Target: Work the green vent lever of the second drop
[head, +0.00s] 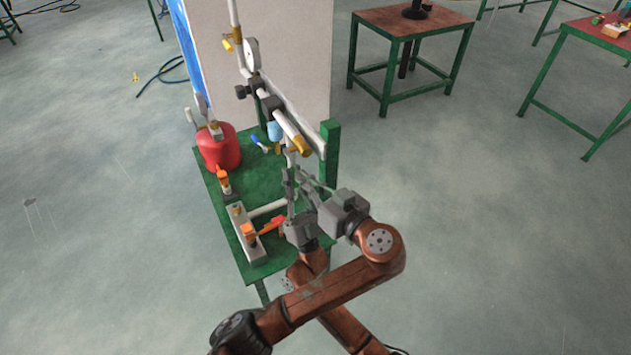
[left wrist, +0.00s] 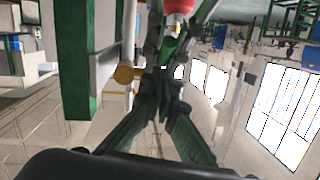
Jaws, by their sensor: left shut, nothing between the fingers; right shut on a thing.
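A pipe run with a brass end (head: 302,146) slants over the green bench, with a white drop pipe (head: 291,158) below it. My left gripper (head: 303,178) is shut and empty close beside this drop. My right gripper (head: 289,180) is shut at the drop, its fingers pointing up. What it grips is hidden by the fingers. I cannot make out the green vent lever for certain among the overlapping fingers. The left wrist view shows my left gripper's dark fingers (left wrist: 167,60) close together, a green patch between or behind them, and a round brass part (left wrist: 125,74) to their left.
A red tank (head: 218,148) stands at the bench's back left. Orange levers (head: 249,231) and a blue-handled valve (head: 258,141) sit on or above the green bench top (head: 214,196). A green post (head: 330,155) rises close behind my grippers.

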